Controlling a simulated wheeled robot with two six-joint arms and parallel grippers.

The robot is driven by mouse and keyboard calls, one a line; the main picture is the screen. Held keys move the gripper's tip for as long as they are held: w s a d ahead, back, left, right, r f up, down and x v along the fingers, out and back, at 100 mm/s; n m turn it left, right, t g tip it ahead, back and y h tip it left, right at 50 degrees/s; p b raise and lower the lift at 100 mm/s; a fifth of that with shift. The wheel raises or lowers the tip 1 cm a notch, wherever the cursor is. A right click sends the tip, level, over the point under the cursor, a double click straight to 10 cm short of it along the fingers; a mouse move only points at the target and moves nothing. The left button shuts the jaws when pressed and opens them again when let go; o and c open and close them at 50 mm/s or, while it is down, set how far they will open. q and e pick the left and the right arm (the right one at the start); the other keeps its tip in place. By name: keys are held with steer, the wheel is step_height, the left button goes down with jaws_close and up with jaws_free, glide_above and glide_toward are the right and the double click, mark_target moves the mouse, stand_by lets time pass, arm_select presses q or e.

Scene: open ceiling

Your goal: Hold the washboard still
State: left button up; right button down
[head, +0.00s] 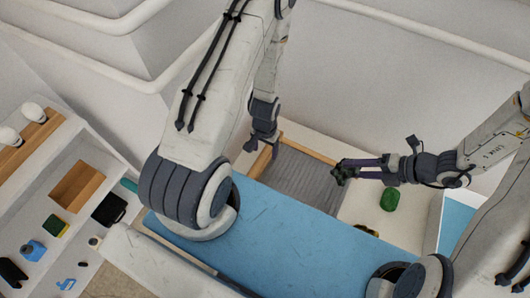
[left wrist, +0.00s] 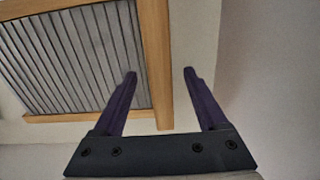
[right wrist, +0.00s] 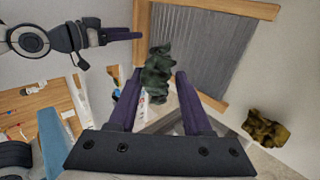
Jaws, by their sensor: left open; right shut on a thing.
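The washboard has a grey ridged panel (head: 300,185) in a pale wooden frame; it also shows in the left wrist view (left wrist: 70,60) and the right wrist view (right wrist: 200,50). My left gripper (head: 268,146) is open at one side rail. In the left wrist view that wooden rail (left wrist: 158,65) lies between the open fingertips (left wrist: 160,74); I cannot tell how deep it sits. My right gripper (head: 341,172) is shut on a dark green crumpled cloth (right wrist: 157,75), over the washboard's right side. The washboard's lower part is hidden behind the blue surface in the head view.
A green item (head: 389,200) lies on the pale surface right of the washboard. An olive-brown lump (right wrist: 265,130) shows in the right wrist view. A blue surface (head: 290,225) lies in front. A shelf with small objects, including a black case (head: 109,210), stands left.

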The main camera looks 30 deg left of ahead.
mark_target(265, 154)
arm_select(q)
steer(key=shift+f, duration=1.5)
jaws_close()
stand_by(0.4)
